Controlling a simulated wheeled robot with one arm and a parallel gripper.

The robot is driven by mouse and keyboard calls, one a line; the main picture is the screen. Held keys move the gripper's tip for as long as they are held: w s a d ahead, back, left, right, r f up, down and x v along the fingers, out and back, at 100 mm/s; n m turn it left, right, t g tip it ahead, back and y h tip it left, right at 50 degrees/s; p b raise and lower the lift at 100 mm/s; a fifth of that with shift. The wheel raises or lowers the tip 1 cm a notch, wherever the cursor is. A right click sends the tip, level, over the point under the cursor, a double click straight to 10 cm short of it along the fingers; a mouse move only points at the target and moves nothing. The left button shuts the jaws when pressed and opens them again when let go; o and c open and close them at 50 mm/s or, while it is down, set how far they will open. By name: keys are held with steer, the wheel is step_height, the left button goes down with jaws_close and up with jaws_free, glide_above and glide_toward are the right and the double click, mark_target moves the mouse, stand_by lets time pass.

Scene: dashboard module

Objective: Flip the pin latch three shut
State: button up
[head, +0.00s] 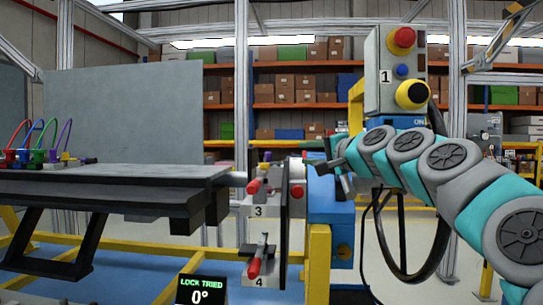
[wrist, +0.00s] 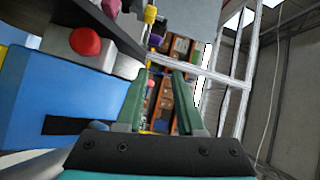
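Pin latch three (head: 258,187) is on the grey panel above the label "3", with red-tipped parts near its top. Whether it is open or shut is too small to tell. Pin latch four (head: 254,265) is below it, its red-ended handle hanging down at a slant. My gripper (head: 320,155) is up and right of latch three in the head view, apart from it. In the wrist view my gripper (wrist: 160,82) has its two green fingers apart with nothing between them. A red knob (wrist: 85,42) on a grey block shows left of the fingers; which latch it belongs to is unclear.
A blue machine (head: 330,205) and yellow post (head: 318,265) stand right of the panel. A grey table (head: 110,178) with coloured cables lies left. A display (head: 201,290) reads "LOCK TRIED 0°".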

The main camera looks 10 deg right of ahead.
steer(key=shift+o, duration=0.7)
steer(key=w+r+n, duration=0.1)
steer(key=n, duration=0.1)
steer(key=w+r+n+g, duration=0.1)
steer(key=w+n, duration=0.1)
steer(key=w+d+n+p, duration=0.1)
steer(key=n, duration=0.1)
steer(key=shift+w+r+n, duration=0.2)
steer(key=shift+r+n, duration=0.1)
steer(key=shift+r, duration=0.1)
steer(key=n+g+y+p, duration=0.15)
steer(key=n+g, duration=0.25)
steer(key=n, duration=0.7)
glide_toward(261, 155)
steer(key=w+a, duration=0.1)
steer(key=w, duration=0.1)
steer(key=shift+h, duration=0.35)
steer(key=shift+p+x, duration=0.75)
steer(key=shift+x, duration=3.6)
steer(key=shift+s+f, duration=0.1)
steer(key=shift+f, duration=0.1)
steer(key=shift+c, duration=0.3)
steer(key=shift+d, duration=0.1)
jaws_close()
